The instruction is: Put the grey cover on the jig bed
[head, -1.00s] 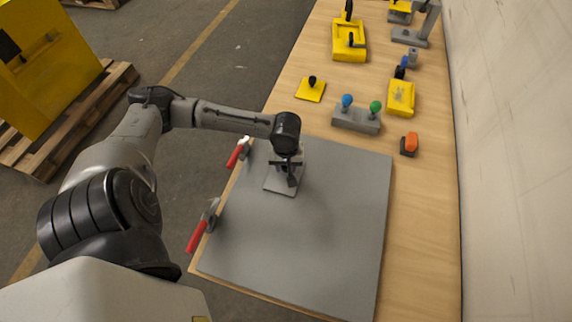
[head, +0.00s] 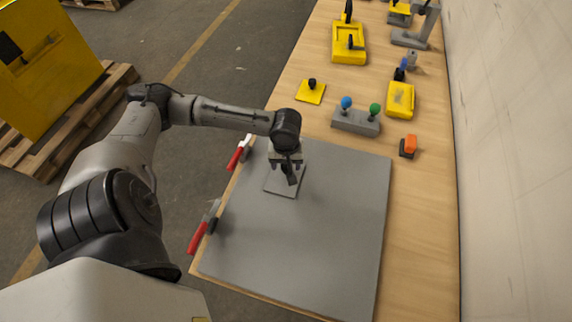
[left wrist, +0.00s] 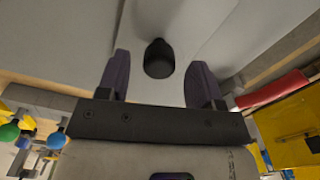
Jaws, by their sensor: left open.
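The grey cover (head: 284,187) is a flat grey plate with an upright black knob. It lies on the grey mat near the mat's far left corner. My left gripper (head: 290,176) is directly over it, pointing down, and hides part of the plate. In the left wrist view the black knob (left wrist: 159,58) stands between the two open fingers of my left gripper (left wrist: 160,75), with a gap on both sides. The cover's plate also shows there, beyond the knob. I cannot tell for sure which fixture is the jig bed. My right gripper is not in view.
Two red-handled clamps (head: 203,230) sit on the mat's left edge. Behind the grey mat (head: 310,250) stand a grey block (head: 355,121) with blue and green knobs, a yellow plate (head: 310,92) and yellow fixtures (head: 349,50). An orange-topped piece (head: 409,145) is at right. The mat's front is clear.

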